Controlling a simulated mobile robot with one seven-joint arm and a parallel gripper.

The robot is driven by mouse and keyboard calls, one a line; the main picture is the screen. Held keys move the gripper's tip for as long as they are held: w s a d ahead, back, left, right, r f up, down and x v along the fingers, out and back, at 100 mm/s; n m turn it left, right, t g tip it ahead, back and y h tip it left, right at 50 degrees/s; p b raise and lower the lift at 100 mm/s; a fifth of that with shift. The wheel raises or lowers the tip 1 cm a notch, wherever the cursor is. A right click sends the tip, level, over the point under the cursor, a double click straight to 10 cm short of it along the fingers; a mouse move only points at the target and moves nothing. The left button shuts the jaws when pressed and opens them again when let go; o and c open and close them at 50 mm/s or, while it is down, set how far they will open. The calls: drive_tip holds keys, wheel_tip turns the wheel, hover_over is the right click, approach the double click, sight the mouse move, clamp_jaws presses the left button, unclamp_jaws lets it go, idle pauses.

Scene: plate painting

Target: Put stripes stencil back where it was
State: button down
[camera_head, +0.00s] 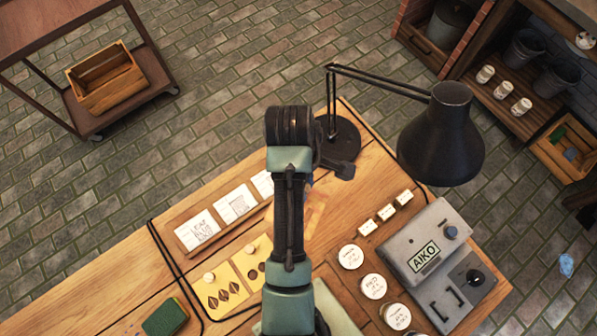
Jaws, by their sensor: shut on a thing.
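My arm runs up the middle of the view, over the wooden table (110,290). My gripper's fingers and anything between them are hidden beneath the arm. I cannot make out a stripes stencil. A yellow stencil with leaf-shaped holes (226,292) lies on the table left of my arm. Beside it, a yellow stencil with round holes (251,262) is partly covered by the arm. Each has a pale round knob. A faint orange patch (316,209) shows on the table just right of the arm; what it is I cannot tell.
A black desk lamp (441,135) leans over the table's right part. A wooden tray with white cards (197,230) lies left of my arm. Several round white-lidded pots (373,286) and a grey AIKO machine (425,240) stand right. A green sponge (165,317) lies front left.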

drive_tip(key=s+a+f+n, duration=0.1)
drive_tip(key=n, duration=0.2)
drive_tip(key=s+f+n+b, duration=0.1)
drive_tip(key=n, duration=0.2)
drive_tip(key=s+a+f+n+t, duration=0.1)
drive_tip(key=n, duration=0.2)
drive_tip(key=shift+a+f+b, duration=0.3)
drive_tip(key=shift+f, duration=0.05)
drive_tip(key=n, duration=0.1)
drive_tip(key=a+n, duration=0.1)
drive_tip(key=shift+s+f+n, duration=0.3)
drive_tip(key=shift+s+f, duration=0.05)
drive_tip(key=shift+n, duration=0.3)
wheel_tip(320, 180, down, 10)
drive_tip(key=shift+a+b, duration=0.1)
drive_tip(key=shift+b, duration=0.4)
drive_tip(key=shift+f, duration=0.2)
drive_tip(key=c, duration=0.6)
unclamp_jaws()
drive_tip(key=shift+c, duration=0.2)
drive_tip(key=shift+r, duration=0.2)
